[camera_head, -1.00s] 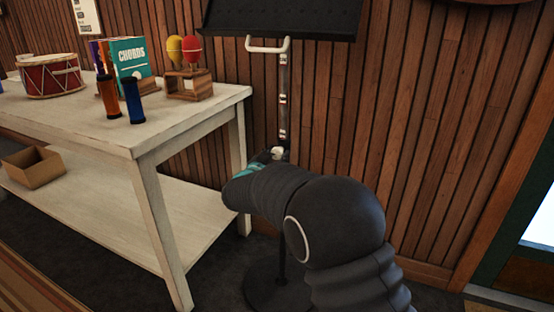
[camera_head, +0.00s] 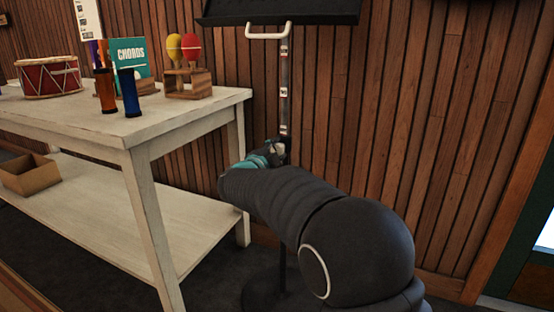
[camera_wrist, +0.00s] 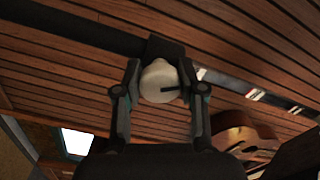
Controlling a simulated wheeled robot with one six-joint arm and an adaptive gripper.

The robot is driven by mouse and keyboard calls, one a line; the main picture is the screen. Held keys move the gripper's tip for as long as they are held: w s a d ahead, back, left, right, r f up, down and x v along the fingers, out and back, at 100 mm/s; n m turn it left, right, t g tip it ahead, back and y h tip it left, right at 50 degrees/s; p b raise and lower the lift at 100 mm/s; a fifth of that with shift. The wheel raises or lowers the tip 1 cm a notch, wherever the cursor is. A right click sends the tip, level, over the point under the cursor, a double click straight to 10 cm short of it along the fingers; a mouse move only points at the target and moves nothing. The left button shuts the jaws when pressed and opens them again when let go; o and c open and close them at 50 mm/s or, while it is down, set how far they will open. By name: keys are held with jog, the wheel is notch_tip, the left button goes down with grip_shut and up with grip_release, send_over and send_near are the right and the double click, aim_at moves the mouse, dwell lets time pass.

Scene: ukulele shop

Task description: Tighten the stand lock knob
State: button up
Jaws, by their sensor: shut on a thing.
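The music stand's upright pole (camera_head: 284,85) rises in front of the wood-panelled wall, with the black desk (camera_head: 280,10) at its top. In the wrist view, the pale lock knob (camera_wrist: 159,80) sits against a dark collar (camera_wrist: 163,47) on the pole. My gripper (camera_wrist: 159,82) is shut on the knob, one finger on each side. A dark mark shows on the knob's face. In the head view my gripper (camera_head: 276,148) is at the pole, and my arm hides part of the stand below it.
A whitewashed table (camera_head: 150,122) stands close on the left, holding a red drum (camera_head: 50,77), a chords book (camera_head: 130,60), shakers and maracas (camera_head: 182,48). A cardboard box (camera_head: 30,175) is on its lower shelf. A guitar-like body (camera_wrist: 235,135) shows in the wrist view.

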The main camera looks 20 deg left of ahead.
jog(key=m+b, duration=0.1)
jog(key=m, duration=0.2)
jog(key=shift+m, duration=1.4)
jog(key=shift+b, duration=0.3)
jog(key=o, duration=1.2)
jog(key=shift+c, duration=0.2)
